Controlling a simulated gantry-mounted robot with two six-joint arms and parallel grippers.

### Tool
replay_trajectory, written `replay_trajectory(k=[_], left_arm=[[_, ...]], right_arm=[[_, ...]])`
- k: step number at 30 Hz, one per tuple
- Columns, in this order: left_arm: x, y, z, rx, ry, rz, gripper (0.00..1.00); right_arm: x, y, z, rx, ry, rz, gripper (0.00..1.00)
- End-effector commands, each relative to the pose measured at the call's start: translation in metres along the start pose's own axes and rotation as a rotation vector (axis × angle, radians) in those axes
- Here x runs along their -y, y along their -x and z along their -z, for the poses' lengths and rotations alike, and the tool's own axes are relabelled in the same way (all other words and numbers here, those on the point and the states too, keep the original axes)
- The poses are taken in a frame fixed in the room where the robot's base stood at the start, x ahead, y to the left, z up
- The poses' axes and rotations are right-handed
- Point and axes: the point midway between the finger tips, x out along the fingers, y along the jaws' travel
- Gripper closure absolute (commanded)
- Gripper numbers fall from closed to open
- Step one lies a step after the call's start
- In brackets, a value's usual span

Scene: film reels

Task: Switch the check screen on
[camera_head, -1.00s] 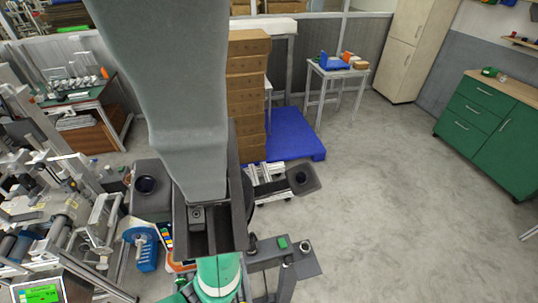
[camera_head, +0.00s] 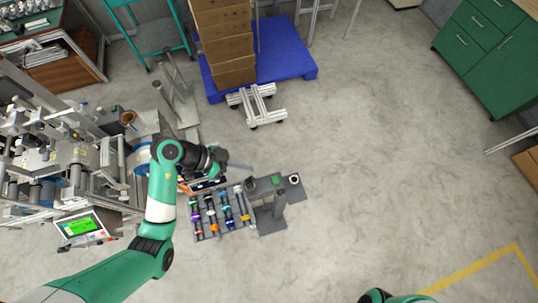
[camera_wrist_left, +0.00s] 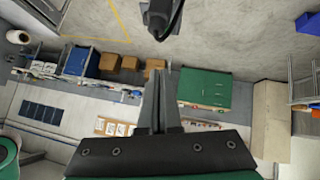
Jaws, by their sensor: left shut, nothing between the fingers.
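A small screen (camera_head: 78,226) with a lit green display stands at the lower left in the head view, beside the film machine. I cannot tell which of these belongs to the check screen. My left gripper (camera_head: 240,168) is just left of and beyond the stand, apart from the button. Its fingers (camera_wrist_left: 159,95) are together and empty in the left wrist view. Only a bit of my right arm shows at the bottom edge of the head view; its gripper is not seen.
A rack of coloured reels or tools (camera_head: 218,211) lies below my left wrist. The film machine (camera_head: 75,160) fills the left side. A blue pallet (camera_head: 285,55) with stacked brown boxes (camera_head: 222,40) stands behind, with a metal trolley frame (camera_head: 256,105) before it. Floor to the right is clear.

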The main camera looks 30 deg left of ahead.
Motion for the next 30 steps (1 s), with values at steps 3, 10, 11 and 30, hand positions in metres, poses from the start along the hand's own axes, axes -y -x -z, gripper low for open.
replay_trajectory(k=[3, 10, 11, 30], left_arm=[[0.001, -0.001, 0.0, -0.002, -0.002, 0.002, 1.0], [0.001, -0.004, 0.001, -0.004, -0.005, 0.001, 1.0], [0.001, -0.006, 0.001, -0.003, -0.005, 0.0, 1.0], [0.001, -0.118, -0.016, -0.001, -0.003, 0.0, 1.0]], right_arm=[[0.0, 0.001, -0.002, 0.001, 0.0, 0.0, 0.5], [0.0, 0.002, -0.002, 0.001, 0.0, 0.0, 0.5], [0.0, 0.002, -0.002, 0.001, 0.0, 0.0, 0.5], [0.0, 0.018, -0.017, 0.001, 0.0, 0.0, 0.5]])
